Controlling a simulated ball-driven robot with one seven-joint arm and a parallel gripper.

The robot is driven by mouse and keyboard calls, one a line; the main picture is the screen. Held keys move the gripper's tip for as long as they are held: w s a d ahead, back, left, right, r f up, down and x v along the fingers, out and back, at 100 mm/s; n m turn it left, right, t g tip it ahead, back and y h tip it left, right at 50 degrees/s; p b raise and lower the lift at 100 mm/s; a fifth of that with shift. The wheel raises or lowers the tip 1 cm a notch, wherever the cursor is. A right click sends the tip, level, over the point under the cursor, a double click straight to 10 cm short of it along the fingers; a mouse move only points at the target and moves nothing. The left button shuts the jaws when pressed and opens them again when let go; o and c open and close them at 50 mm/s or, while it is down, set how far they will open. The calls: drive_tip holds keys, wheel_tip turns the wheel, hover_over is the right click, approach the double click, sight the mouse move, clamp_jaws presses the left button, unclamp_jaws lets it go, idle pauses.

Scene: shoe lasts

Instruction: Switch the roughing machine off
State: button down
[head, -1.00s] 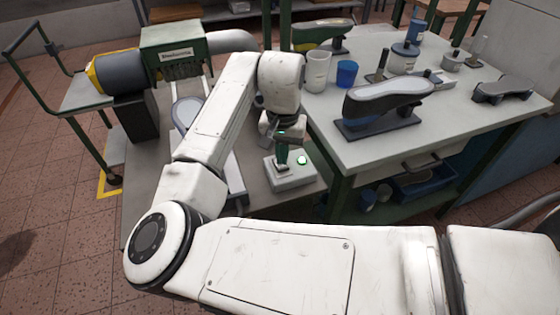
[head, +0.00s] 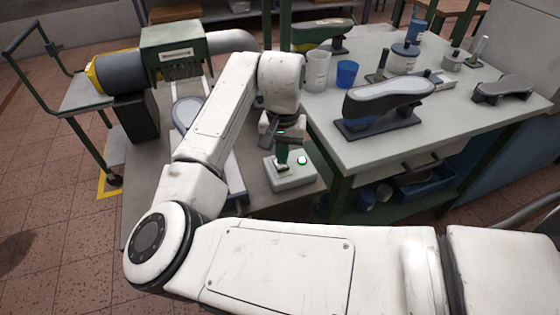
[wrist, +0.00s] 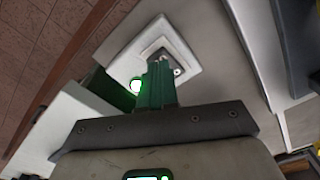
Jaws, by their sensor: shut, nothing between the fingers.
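The roughing machine (head: 172,55) stands at the back left, with a green labelled housing and a grey and yellow motor. A pale switch box (head: 294,183) sits on the low bench, with a green lamp (head: 302,160) glowing on it. The lamp also shows in the wrist view (wrist: 136,86). My gripper (head: 282,168) points down over the left part of the box top. Its green fingers are shut together and empty. In the wrist view, my gripper (wrist: 160,68) is over a dark switch plate (wrist: 178,60). The fingers partly hide the switch; I cannot tell whether they touch it.
A workbench (head: 430,130) stands right of the box, with a shoe last on a stand (head: 385,105), a white cup (head: 317,70) and a blue cup (head: 347,74). Boxes and jars sit on the lower shelf.

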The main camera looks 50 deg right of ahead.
drive_tip(key=shift+f+b, duration=0.4)
drive_tip(key=shift+f, duration=0.6)
idle(0.8)
drive_tip(key=shift+r, duration=0.1)
wheel_tip(320, 180, up, 7)
drive_tip(key=p, duration=0.7)
idle(0.7)
